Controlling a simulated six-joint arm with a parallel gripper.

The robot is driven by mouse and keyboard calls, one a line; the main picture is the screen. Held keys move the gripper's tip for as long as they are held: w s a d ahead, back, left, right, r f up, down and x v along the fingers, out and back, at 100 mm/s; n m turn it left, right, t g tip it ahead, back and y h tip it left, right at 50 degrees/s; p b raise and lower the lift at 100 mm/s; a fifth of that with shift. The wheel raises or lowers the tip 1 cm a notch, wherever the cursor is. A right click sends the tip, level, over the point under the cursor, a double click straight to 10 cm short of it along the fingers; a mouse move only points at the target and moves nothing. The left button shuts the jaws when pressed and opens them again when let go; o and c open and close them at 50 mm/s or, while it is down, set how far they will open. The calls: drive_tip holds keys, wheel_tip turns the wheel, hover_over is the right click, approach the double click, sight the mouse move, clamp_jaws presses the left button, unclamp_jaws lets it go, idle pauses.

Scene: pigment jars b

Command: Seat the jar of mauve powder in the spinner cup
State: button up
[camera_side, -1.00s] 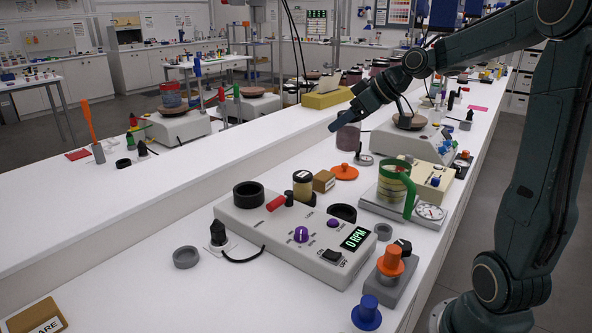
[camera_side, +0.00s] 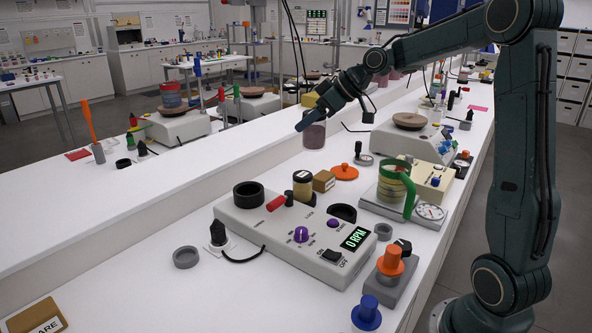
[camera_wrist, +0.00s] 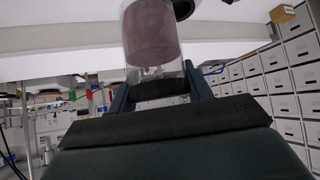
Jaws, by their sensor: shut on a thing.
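My gripper (camera_side: 311,119) is shut on the clear jar of mauve powder (camera_side: 314,136) and holds it upright, or nearly so, by its upper part, above the white bench. In the wrist view the jar (camera_wrist: 152,38) sits between my two fingers (camera_wrist: 158,86); mauve powder fills much of it. The grey spinner box (camera_side: 278,240) stands in front of and below the jar, with its display reading 0 RPM. A black open cup (camera_side: 248,197) stands on the box's left end and looks empty. The jar is well apart from this cup.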

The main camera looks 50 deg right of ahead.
drive_tip(key=w+a+f+n+g+y, duration=0.1)
drive_tip(key=w+a+f+n+y, duration=0.1)
drive_tip(key=w+a, duration=0.9)
wheel_tip(320, 180, down, 2)
drive_tip(key=shift+w+a+f+n+g+y, duration=0.1)
drive_tip(key=shift+w+a+n+g+y, duration=0.25)
drive_tip(key=shift+w+n, duration=0.5)
drive_tip(key=shift+s+d+f, duration=0.1)
drive_tip(key=shift+f, duration=2.75)
drive_tip(key=shift+f, duration=2.2)
drive_tip(key=o, duration=1.1)
drive_tip(key=v, duration=1.4)
